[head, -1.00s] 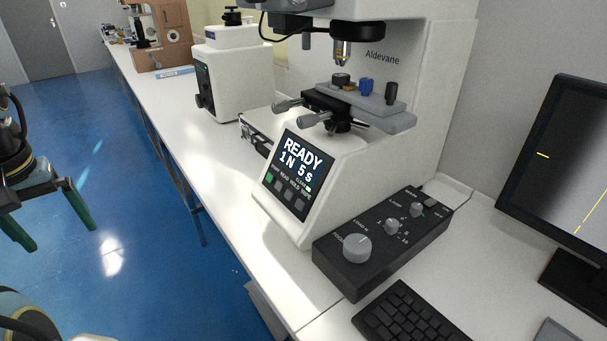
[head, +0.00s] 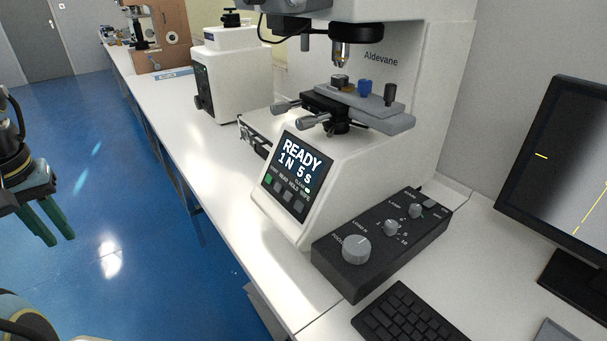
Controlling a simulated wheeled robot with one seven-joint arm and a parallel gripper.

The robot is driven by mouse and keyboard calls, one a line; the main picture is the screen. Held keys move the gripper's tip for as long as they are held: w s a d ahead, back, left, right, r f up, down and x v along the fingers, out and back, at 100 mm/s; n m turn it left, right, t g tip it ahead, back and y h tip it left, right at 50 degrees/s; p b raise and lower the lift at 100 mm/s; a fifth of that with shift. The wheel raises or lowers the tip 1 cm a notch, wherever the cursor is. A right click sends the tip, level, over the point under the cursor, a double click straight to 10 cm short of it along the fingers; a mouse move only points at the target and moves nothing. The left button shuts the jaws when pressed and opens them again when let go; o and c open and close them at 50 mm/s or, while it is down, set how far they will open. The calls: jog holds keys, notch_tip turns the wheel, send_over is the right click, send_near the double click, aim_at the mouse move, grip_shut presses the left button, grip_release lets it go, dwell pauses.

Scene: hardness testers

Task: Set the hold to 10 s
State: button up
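The hardness tester (head: 395,115), marked Aldevane, stands on the white bench. Its tilted front screen (head: 297,165) reads READY, 1 N, 5 s. Below the readout is a row of buttons (head: 286,195), one green and the others grey; a label among them appears to read HOLD. A black control box (head: 380,245) with a large grey knob (head: 356,250) and smaller knobs (head: 391,228) sits right of the screen. My gripper (head: 52,235) is at the left edge over the blue floor, far from the tester. Its two green fingers are slightly apart, with nothing visible between them.
A black keyboard (head: 412,318) lies in front of the control box. A monitor (head: 562,170) stands at the right. Another white instrument (head: 232,75) and a brown-panelled one (head: 158,35) stand farther back. The bench (head: 185,135) left of the screen is clear.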

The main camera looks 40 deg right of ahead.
grip_shut()
dwell(0.8)
